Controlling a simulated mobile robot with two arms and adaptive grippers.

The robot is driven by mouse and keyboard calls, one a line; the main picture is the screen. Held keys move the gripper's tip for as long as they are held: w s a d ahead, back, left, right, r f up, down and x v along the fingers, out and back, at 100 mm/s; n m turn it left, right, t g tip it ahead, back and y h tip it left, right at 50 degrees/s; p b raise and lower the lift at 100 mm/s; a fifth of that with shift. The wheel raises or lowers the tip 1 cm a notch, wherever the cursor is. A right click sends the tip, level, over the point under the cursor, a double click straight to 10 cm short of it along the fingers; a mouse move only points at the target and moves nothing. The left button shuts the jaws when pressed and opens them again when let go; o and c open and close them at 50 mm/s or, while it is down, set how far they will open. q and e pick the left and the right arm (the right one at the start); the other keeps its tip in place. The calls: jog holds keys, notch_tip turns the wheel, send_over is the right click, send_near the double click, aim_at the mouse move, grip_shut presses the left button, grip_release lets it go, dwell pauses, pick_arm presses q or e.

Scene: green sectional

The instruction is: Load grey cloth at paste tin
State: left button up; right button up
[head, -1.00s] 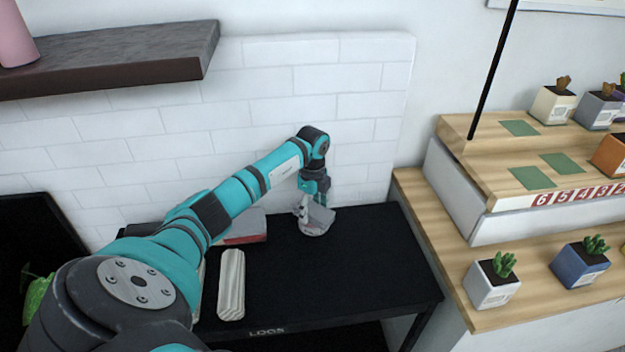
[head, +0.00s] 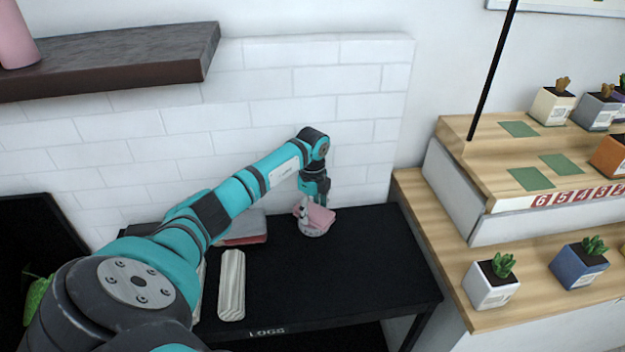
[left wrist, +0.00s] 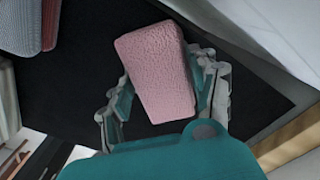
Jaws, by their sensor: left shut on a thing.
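My left gripper (head: 312,203) points down over the black table and is shut on a small cloth (head: 321,216), whose visible face is pink. In the left wrist view the pink cloth (left wrist: 158,70) lies between the fingers of the left gripper (left wrist: 165,100) and looks like a thick, folded block. A pale round tin (head: 314,232) shows just under the cloth; the cloth hides its top, and I cannot tell if they touch. The tin is hidden in the left wrist view. My right gripper is not in view.
A grey-and-red folded stack (head: 243,230) lies left of the gripper, partly behind my arm. A pale ribbed block (head: 231,285) lies nearer. The black table (head: 350,275) is clear at front right. A wooden counter (head: 440,235) with potted cacti borders it at right.

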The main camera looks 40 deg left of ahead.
aim_at(313, 209)
pick_arm(q)
notch_tip(313, 209, up, 7)
jog(key=p, duration=0.6)
dwell(0.3)
dwell(0.5)
